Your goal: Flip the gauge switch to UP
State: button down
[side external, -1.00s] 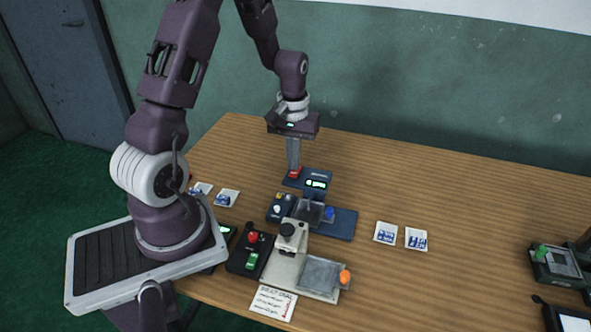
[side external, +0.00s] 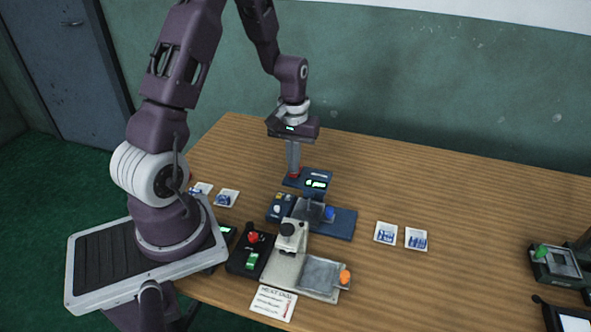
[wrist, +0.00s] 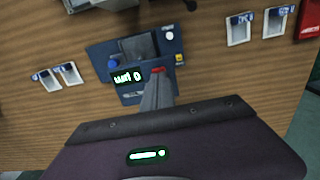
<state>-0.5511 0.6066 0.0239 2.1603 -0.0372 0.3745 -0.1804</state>
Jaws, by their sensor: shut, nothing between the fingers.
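The gauge is a dark blue unit at the back of the blue station, with a lit green display (side external: 316,183) that also shows in the wrist view (wrist: 127,77). A small red switch (wrist: 158,70) sits beside the display. My gripper (side external: 294,173) is shut and empty, pointing down at the switch. In the wrist view my fingertips (wrist: 157,78) are right at the red switch and cover part of it. I cannot tell whether they touch it, nor clearly which way the switch is tilted.
The blue station (side external: 342,224) has a blue knob (side external: 329,213) and a small side panel (side external: 280,207). In front stand a beige device (side external: 291,238) and a black control box (side external: 250,255). The table's right middle is clear.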

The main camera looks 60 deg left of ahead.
jog(key=shift+f, duration=0.5)
jog(key=shift+r, duration=3.5)
jog(key=s+d+r+m+t, duration=0.2)
jog(key=s+d+r+m, duration=0.15)
jog(key=d+r, duration=0.4)
jog(key=s+d+r+m+t, duration=0.2)
jog(key=s+d+r, duration=0.2)
jog(key=d+r, duration=0.35)
jog(key=s+d+r+m+t, duration=0.1)
jog(key=s+d+r+m, duration=0.1)
jog(key=s, duration=0.6)
jog(key=shift+d+m+t, duration=0.3)
jog(key=shift+d+m, duration=0.45)
jog(key=shift+d, duration=0.05)
